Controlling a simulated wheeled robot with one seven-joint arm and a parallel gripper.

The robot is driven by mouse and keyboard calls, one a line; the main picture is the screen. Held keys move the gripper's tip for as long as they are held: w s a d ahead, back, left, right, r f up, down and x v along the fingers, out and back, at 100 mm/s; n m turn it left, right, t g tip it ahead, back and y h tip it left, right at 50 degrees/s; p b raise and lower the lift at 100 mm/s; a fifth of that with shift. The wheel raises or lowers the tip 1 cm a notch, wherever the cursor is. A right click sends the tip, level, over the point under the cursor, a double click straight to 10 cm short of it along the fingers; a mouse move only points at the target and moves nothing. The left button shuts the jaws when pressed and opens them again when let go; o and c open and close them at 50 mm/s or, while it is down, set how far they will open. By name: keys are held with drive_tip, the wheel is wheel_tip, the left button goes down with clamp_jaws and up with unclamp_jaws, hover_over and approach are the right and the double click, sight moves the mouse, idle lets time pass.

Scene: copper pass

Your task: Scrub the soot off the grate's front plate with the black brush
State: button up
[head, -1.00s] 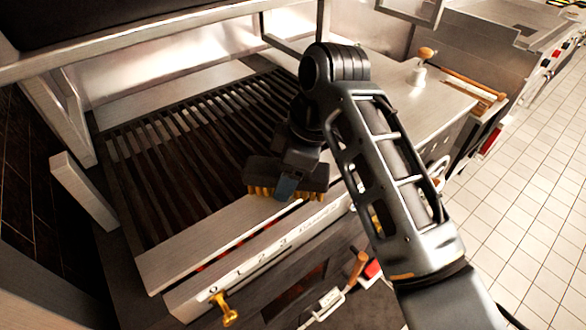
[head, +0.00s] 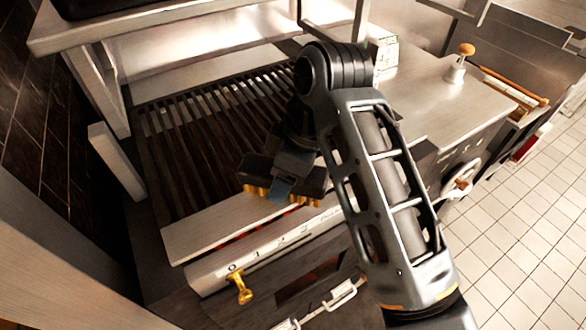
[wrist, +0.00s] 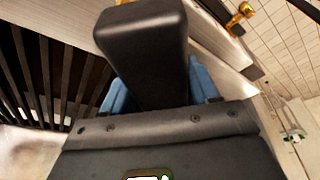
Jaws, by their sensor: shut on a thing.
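My gripper (head: 283,186) is shut on the black brush (head: 255,172), a dark block with yellow bristles pointing down. The brush is over the right part of the grate's pale front plate (head: 205,232); I cannot tell whether the bristles touch it. The plate's left part is bare, and my arm and the brush hide its right part. I make out no clear soot on the visible part. In the wrist view the brush (wrist: 145,50) sits between blue finger pads and covers much of the view.
Behind the plate lie the grate's dark bars (head: 180,150). A numbered panel with a brass knob (head: 240,287) is below the plate. A metal shelf (head: 150,30) overhangs the back. To the right, a counter holds a wooden-knobbed press (head: 461,60). Tiled floor is clear at far right.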

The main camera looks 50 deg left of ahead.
drive_tip(key=shift+r, duration=3.05)
drive_tip(key=shift+r, duration=0.1)
drive_tip(key=shift+r, duration=1.4)
